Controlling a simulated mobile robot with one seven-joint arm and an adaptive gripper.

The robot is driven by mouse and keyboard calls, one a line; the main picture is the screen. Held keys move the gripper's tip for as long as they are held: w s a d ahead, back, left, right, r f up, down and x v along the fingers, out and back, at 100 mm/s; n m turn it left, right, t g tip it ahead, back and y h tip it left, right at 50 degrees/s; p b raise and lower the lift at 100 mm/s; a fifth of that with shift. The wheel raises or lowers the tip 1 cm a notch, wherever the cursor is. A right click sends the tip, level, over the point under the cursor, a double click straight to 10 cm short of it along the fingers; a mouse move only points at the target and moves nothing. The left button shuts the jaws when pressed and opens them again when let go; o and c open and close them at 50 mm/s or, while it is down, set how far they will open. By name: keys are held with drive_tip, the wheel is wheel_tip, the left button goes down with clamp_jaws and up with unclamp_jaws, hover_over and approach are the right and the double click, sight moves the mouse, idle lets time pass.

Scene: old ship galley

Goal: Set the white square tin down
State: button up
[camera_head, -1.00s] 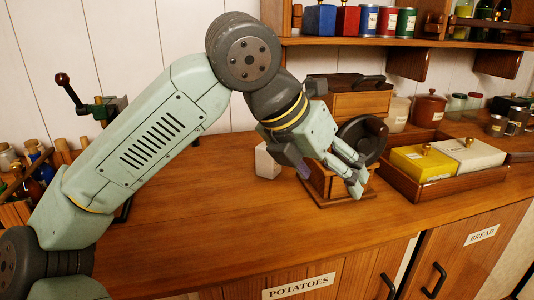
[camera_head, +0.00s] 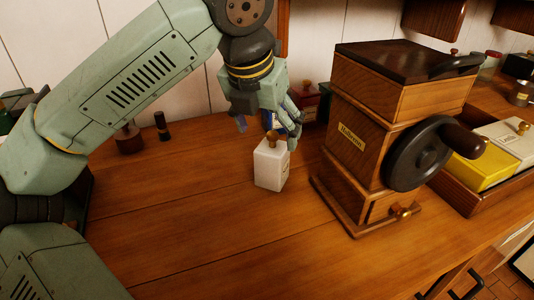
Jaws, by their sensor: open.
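The white square tin (camera_head: 268,167) stands upright on the wooden counter, left of the mill. It has a brown knob on its lid and a small label on its right side. My gripper (camera_head: 268,131) is open, its fingers spread at about the height of the knob. One finger shows left of the tin and the other at its upper right. The fingers look clear of the tin's body, but I cannot tell how far behind or above it they are.
A large wooden mill (camera_head: 362,140) with a black wheel stands close on the right. Beyond it, a wooden tray (camera_head: 470,205) holds a yellow and a white box. Small dark containers (camera_head: 130,138) stand at the back left. The counter (camera_head: 190,235) is clear in front and left.

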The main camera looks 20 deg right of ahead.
sight(271, 147)
drive_tip(key=x, duration=0.3)
drive_tip(key=shift+s+d+f+p, duration=0.1)
drive_tip(key=shift+f+p, duration=0.15)
drive_tip(key=shift+p, duration=0.05)
drive_tip(key=shift+w+p+x, duration=0.2)
drive_tip(key=shift+p+x, duration=0.4)
drive_tip(key=shift+x, duration=0.85)
drive_tip(key=shift+w+p+x, duration=0.15)
drive_tip(key=shift+p+x, duration=0.4)
drive_tip(key=shift+x, duration=0.85)
drive_tip(key=shift+r, duration=0.15)
drive_tip(key=c, duration=1.5)
